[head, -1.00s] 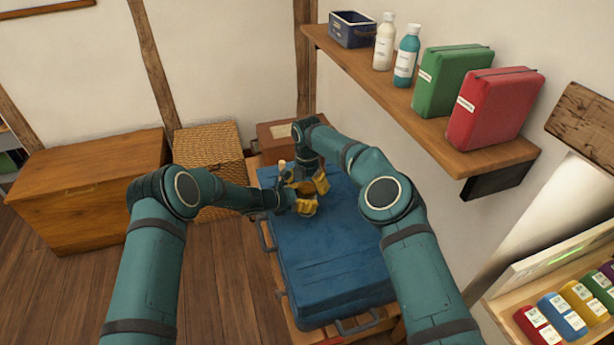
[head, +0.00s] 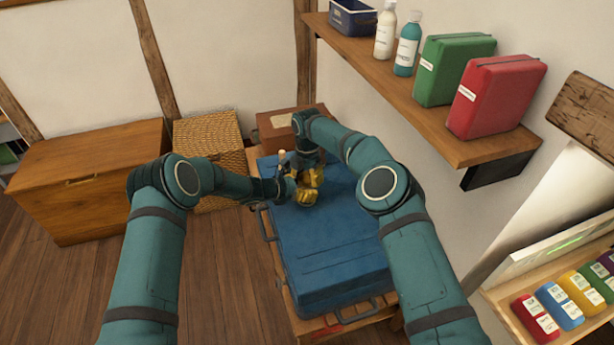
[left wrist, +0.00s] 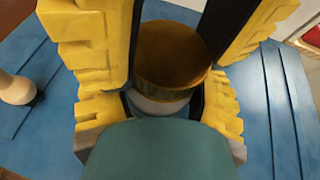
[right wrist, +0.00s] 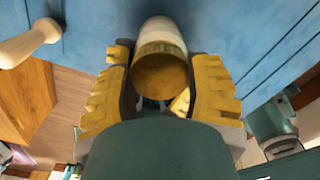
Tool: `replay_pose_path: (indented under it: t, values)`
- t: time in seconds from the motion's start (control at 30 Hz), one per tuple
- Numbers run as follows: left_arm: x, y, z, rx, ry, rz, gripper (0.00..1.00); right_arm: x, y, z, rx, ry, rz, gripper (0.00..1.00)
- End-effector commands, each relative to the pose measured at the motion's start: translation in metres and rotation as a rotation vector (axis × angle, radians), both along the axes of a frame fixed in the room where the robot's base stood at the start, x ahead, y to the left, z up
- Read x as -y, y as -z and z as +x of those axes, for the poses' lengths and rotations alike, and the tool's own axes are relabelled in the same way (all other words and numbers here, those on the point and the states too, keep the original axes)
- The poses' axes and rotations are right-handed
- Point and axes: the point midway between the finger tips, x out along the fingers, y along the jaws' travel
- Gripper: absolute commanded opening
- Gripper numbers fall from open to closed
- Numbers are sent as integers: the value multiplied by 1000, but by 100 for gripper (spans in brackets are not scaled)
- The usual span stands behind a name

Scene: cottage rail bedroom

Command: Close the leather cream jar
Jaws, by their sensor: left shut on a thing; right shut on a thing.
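The leather cream jar has a pale body (left wrist: 158,104) and a brown-gold lid (left wrist: 172,55). My left gripper (head: 304,198) is shut on the jar body above the blue case. My right gripper (head: 311,178) is shut on the lid, its fingers reaching in from the top of the left wrist view. In the right wrist view the lid (right wrist: 160,75) lines up with the pale body (right wrist: 162,33) and looks against it. Whether it is fully seated cannot be told. In the head view the fingers mostly hide the jar.
The blue case (head: 330,245) lies under both grippers. A pale wooden-handled item (head: 282,157) stands close by them. A brown box (head: 285,125) and wicker basket (head: 208,145) are behind. A wall shelf (head: 420,105) with bottles and cases is at right. The case's front is clear.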

Motion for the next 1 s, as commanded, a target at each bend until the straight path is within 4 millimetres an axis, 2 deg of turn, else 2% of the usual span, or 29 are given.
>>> replay_pose_path:
  t: [0.1, 0.37, 0.4, 0.43, 0.77, 0.87, 1.0]
  values:
    - [1, -2, 0, 2, 1, -2, 0, 0, 1, 0, 0, 61, -2, 11]
    - [1, -2, 0, 2, 1, -2, 0, 0, 1, 0, 0, 65, 0, 10]
    - [1, -2, 0, 2, 1, -3, 0, 0, 1, 0, 0, 65, 0, 70]
    - [1, -2, 0, 2, 1, -3, 0, 0, 1, 0, 0, 65, 0, 81]
    - [1, -1, 0, 2, 0, -2, 0, 0, 0, 0, 0, 64, 1, 81]
    - [1, -1, 0, 2, 0, -1, 0, 0, -6, 0, 0, 64, 1, 81]
    - [0, -1, 0, 2, 0, -1, 0, 0, -22, 1, 3, 64, 1, 81]
